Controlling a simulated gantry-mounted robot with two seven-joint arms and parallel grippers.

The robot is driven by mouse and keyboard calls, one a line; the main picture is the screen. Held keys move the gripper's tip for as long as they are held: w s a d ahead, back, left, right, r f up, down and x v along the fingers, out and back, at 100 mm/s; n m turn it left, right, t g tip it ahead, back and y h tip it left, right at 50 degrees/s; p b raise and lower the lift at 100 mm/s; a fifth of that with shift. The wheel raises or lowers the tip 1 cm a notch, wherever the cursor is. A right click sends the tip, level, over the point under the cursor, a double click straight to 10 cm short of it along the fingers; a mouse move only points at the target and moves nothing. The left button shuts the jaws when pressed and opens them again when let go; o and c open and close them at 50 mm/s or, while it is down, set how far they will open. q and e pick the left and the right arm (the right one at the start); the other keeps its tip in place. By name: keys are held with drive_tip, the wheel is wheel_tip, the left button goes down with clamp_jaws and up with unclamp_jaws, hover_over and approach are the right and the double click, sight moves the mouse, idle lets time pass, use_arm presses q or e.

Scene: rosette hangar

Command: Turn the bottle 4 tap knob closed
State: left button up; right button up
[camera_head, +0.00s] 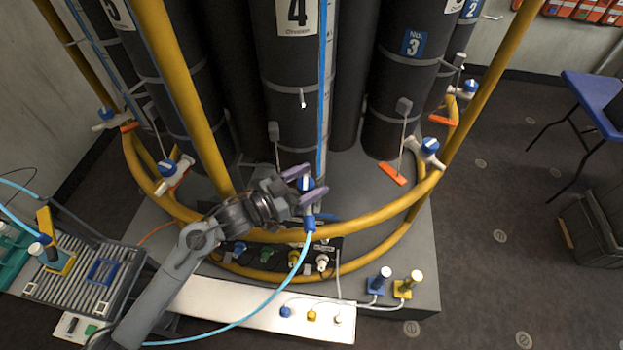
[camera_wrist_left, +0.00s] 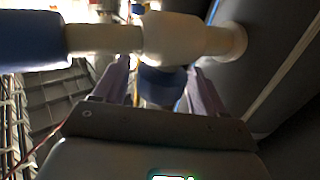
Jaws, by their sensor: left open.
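Bottle 4 (camera_head: 285,60) is a tall dark cylinder with a white "4" label (camera_head: 297,15), at the top middle of the head view. Its tap has a blue knob (camera_head: 306,183) low in front of the bottle. My left gripper (camera_head: 304,187) is open, with its purple fingers on either side of the knob. In the left wrist view the blue knob (camera_wrist_left: 162,86) sits between the fingers, beneath the white tap body (camera_wrist_left: 185,38). I cannot tell whether the fingers touch it, and its turn angle is unclear. My right gripper is not in view.
A yellow ring rail (camera_head: 375,218) curves around the bottles. Other blue-knobbed taps (camera_head: 428,148) sit along it. A light-blue hose (camera_head: 285,285) hangs below the tap. A panel with fittings (camera_head: 265,257) and a white board (camera_head: 225,300) lie in front. Open floor (camera_head: 510,220) is at the right.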

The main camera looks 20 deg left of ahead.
use_arm(q)
drive_tip(key=v, duration=1)
